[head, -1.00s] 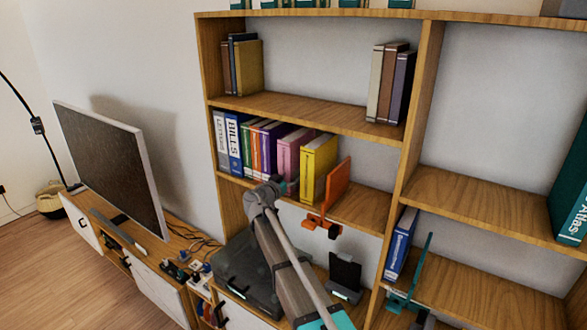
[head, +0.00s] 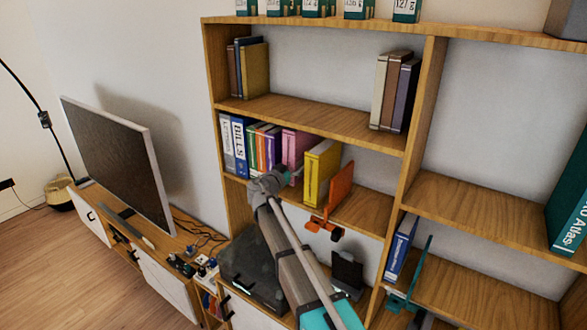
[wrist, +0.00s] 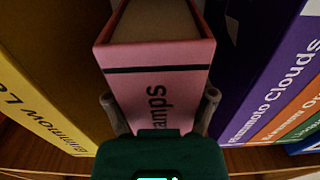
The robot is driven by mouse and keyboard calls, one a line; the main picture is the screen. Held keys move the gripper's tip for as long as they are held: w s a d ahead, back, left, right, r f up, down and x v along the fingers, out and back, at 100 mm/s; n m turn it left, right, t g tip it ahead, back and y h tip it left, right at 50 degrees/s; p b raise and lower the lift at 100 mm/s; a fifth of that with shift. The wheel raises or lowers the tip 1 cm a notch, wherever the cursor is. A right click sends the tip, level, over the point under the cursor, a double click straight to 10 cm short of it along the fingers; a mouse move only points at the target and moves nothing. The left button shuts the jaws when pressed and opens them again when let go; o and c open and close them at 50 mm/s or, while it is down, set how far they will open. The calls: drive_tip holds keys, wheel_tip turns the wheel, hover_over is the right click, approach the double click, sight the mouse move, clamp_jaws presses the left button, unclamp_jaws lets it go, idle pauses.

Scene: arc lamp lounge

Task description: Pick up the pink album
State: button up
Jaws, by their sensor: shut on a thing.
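The pink album (head: 296,146) stands upright on the middle shelf between the purple album (head: 273,150) and the yellow album (head: 321,172). In the wrist view the pink album (wrist: 158,60) shows its spine, a dark band, letters ending in "amps" and the pale page edges. My gripper (wrist: 160,100) has one finger on each side of this spine and is shut on it. In the head view my gripper (head: 284,180) is at the lower front of the pink album and hides part of it. Whether the album's base touches the shelf cannot be seen.
In the wrist view the yellow album (wrist: 45,75) is close on the left and the purple album (wrist: 255,70) on the right. An orange bookend (head: 341,187) stands right of the yellow album. Shelf boards (head: 310,123) run above, and a black case (head: 250,270) lies below.

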drive_tip(key=shift+r+p, duration=0.55)
drive_tip(key=shift+r, duration=0.3)
drive_tip(key=v, duration=1.9)
drive_tip(key=shift+s+a+f, duration=0.1)
drive_tip(key=shift+s+a, duration=0.1)
drive_tip(key=shift+s, duration=0.05)
drive_tip(key=shift+f, duration=0.1)
